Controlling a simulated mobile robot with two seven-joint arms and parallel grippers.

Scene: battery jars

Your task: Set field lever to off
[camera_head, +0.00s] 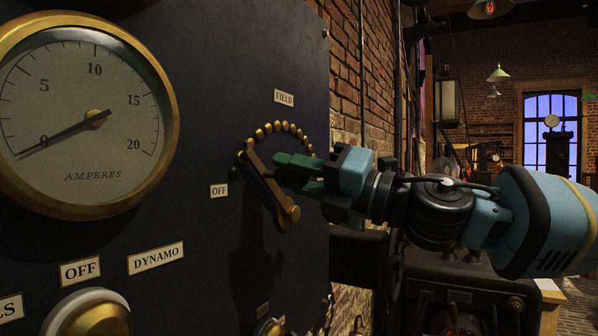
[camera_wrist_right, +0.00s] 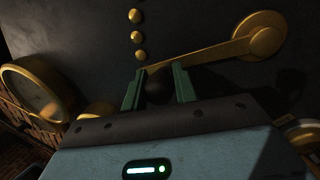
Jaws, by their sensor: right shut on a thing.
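The field lever (camera_head: 266,183) is a brass arm on the dark panel. Its round hub is at the lower right and its free end points up-left, at the left end of an arc of brass studs (camera_head: 285,127). The "FIELD" plate (camera_head: 284,98) is above the arc and the "OFF" plate (camera_head: 219,190) is left of the lever. My right gripper (camera_head: 274,171) comes in from the right, its green fingers at the lever's free end. In the right wrist view, the fingers (camera_wrist_right: 158,88) are shut on the lever's dark round knob (camera_wrist_right: 157,87). My left gripper is not in view.
A large brass ammeter (camera_head: 85,115) is at the left, its needle near 0. Below it are "OFF" (camera_head: 80,270) and "DYNAMO" (camera_head: 156,257) plates and a round brass control (camera_head: 92,316). A brick wall (camera_head: 345,75) stands right of the panel.

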